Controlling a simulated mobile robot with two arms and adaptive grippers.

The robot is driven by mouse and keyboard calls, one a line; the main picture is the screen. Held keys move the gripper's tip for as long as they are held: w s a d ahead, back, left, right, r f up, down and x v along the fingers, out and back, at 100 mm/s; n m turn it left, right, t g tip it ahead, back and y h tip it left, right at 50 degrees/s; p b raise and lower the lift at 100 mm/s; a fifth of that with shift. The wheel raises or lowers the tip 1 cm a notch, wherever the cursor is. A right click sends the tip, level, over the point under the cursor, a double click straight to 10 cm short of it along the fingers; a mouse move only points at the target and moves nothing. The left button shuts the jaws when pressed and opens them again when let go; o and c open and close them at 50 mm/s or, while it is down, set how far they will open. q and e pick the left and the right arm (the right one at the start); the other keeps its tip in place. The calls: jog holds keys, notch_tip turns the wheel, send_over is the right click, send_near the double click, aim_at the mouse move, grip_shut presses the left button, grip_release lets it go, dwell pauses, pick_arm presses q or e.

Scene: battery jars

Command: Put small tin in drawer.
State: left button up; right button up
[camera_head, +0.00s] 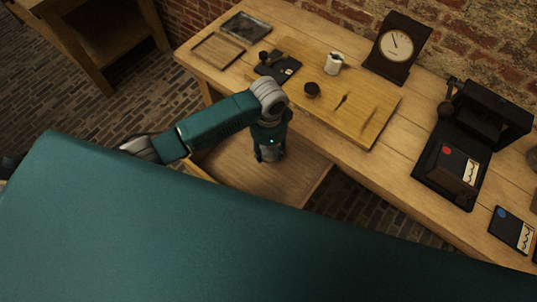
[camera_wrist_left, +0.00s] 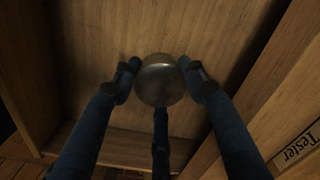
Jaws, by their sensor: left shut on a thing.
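The small tin (camera_wrist_left: 160,80) is a round, dull metal piece between the fingers of my left gripper in the left wrist view. My left gripper (camera_head: 268,155) is shut on it and points down over the open drawer (camera_head: 302,178) in the head view. The tin itself is hidden there by the gripper. In the left wrist view the bare wooden drawer floor (camera_wrist_left: 85,35) lies behind the tin. I cannot tell whether the tin touches the floor. My right gripper is not in view.
The workbench (camera_head: 375,165) carries a wooden board (camera_head: 362,112) with a white jug (camera_head: 333,63) and a small dark bowl (camera_head: 312,89). A clock (camera_head: 396,45) stands behind. A black device (camera_head: 450,165) is at right. The drawer's "Tester" label (camera_wrist_left: 298,146) shows at lower right.

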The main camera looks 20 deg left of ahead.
aim_at(269, 156)
pick_arm(q)
jog(key=shift+f, duration=2)
jog(key=shift+f, duration=0.15)
jog(key=o, duration=1.2)
notch_tip(269, 156, up, 12)
jog(key=shift+r, duration=0.2)
jog(key=shift+s+f, duration=0.1)
